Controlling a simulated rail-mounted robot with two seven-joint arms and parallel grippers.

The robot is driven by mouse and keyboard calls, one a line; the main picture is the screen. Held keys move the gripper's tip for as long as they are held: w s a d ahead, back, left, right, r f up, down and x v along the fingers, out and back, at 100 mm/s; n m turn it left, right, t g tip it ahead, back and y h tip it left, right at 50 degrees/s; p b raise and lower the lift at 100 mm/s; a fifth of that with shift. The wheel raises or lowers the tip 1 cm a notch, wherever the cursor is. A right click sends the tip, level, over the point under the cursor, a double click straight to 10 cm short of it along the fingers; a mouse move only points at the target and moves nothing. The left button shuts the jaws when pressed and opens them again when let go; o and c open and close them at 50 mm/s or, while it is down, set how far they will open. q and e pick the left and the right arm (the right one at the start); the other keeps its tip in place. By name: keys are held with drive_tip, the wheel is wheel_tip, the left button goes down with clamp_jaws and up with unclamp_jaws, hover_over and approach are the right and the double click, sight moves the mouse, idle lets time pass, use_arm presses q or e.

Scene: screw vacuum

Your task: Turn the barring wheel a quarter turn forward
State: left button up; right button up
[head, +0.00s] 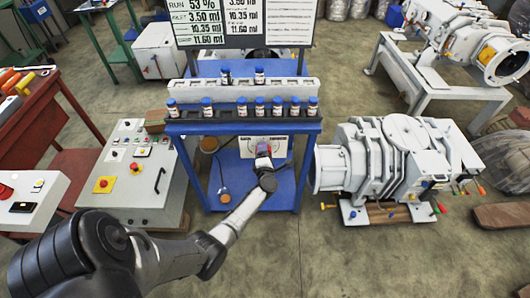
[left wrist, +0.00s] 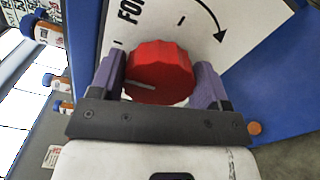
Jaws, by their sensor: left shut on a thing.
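The barring wheel (left wrist: 160,70) is a red scalloped knob with a pale pointer line, and it fills the middle of the left wrist view. It stands in front of a white panel (left wrist: 250,12) with a curved black arrow and partly hidden lettering beginning "FO". My left gripper (left wrist: 158,82) has one purple finger on each side of the wheel and is shut on it. In the head view my left gripper (head: 264,164) reaches the front of the blue stand, with a little of the red wheel (head: 264,148) showing. The pointer line lies toward the left finger.
Several small bottles (head: 242,107) line the blue stand (head: 205,128) above the wheel. A grey control box (head: 135,170) with a red button stands to the left. A large white pump (head: 400,165) stands close on the right. Open floor (head: 310,250) lies in front.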

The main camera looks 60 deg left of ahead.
idle(0.3)
use_arm(q)
drive_tip(key=o, duration=0.7)
drive_tip(key=shift+o, duration=1.1)
drive_tip(key=shift+d, duration=0.1)
drive_tip(key=p+v, duration=0.3)
drive_tip(key=v, duration=1)
drive_tip(key=shift+s+d, duration=0.15)
drive_tip(key=shift+d, duration=0.1)
